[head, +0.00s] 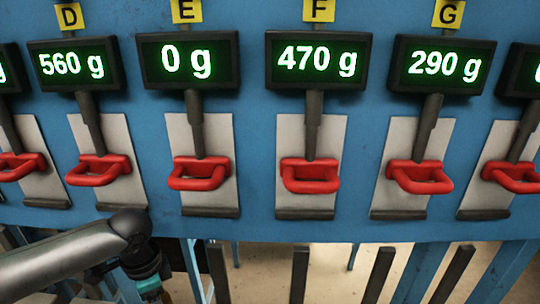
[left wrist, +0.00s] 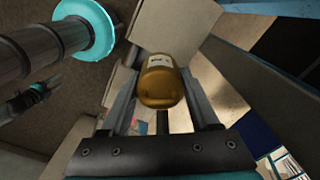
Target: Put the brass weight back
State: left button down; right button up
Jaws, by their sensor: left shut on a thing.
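The brass weight (left wrist: 161,85) is a rounded golden piece with a small pale label on its upper part. It shows in the left wrist view, held between the two fingers of my left gripper (left wrist: 160,98), which is shut on it. The label is too small to read. In the head view my left arm reaches in at the lower left, below the scales; its fingers and the weight are hidden there.
A blue panel (head: 255,110) carries scales with red hooks. Displays read D (head: 75,65) 560 g, E (head: 187,62) 0 g, F (head: 318,58) 470 g and G (head: 444,66) 290 g. Dark posts and blue legs stand below. Light boards (left wrist: 180,30) lie beyond the weight in the wrist view.

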pick_arm(q)
jog(key=s+d+r+n+b, duration=0.5)
jog(key=s+d+n+b, duration=0.1)
jog(key=n, duration=0.5)
jog(key=shift+d+n+b, duration=0.4)
jog(key=shift+d+b, duration=0.3)
jog(key=shift+b, duration=0.65)
jog(key=shift+r, duration=0.1)
